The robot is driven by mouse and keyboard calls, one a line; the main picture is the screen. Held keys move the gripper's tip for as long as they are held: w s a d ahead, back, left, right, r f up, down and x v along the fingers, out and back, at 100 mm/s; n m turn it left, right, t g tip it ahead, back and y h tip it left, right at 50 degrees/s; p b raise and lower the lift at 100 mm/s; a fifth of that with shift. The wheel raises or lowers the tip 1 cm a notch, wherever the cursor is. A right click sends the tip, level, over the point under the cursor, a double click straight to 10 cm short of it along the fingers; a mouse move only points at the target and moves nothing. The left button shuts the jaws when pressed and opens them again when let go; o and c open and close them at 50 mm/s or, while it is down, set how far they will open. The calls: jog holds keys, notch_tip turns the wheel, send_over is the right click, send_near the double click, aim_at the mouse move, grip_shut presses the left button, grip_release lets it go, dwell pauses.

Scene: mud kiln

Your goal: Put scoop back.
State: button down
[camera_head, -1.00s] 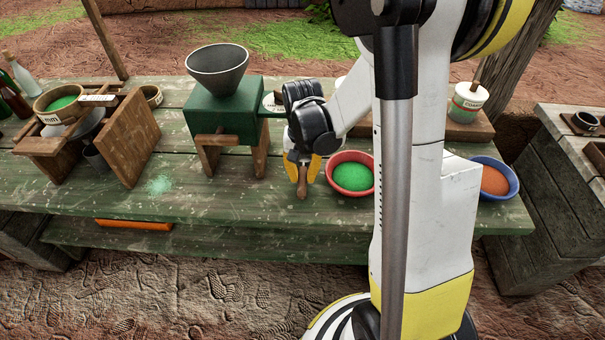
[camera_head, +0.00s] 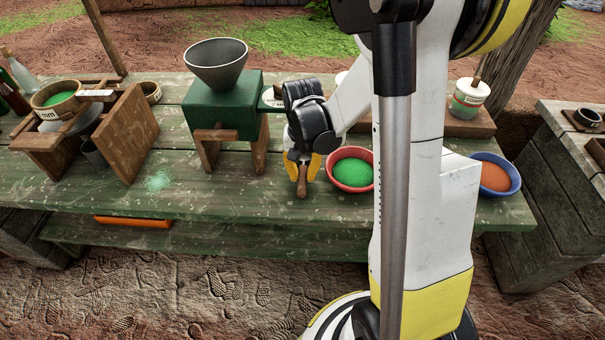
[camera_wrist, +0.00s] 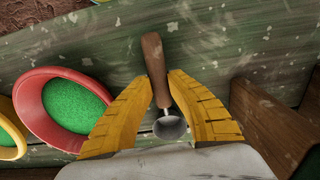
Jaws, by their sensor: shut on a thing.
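The scoop (camera_wrist: 155,70) has a brown wooden handle and a small grey metal bowl. In the wrist view it lies between the yellow fingers of my gripper (camera_wrist: 164,95), which is shut on it near where handle meets bowl. In the head view my gripper (camera_head: 303,172) points down at the bench's front part, left of the red bowl, with the scoop's handle (camera_head: 302,187) showing between the fingers. The scoop's bowl is hidden there. Whether the scoop touches the bench top is hard to tell.
A red bowl of green powder (camera_head: 351,186) stands just right of my gripper; it also shows in the wrist view (camera_wrist: 45,125). A green hopper mill (camera_head: 222,115) stands left. A blue bowl of orange powder (camera_head: 516,177) is further right. The bench front (camera_head: 230,198) is clear.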

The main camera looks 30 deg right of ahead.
jog(key=c, duration=1.3)
grip_release()
jog(key=shift+c, duration=0.2)
notch_tip(320, 180, up, 12)
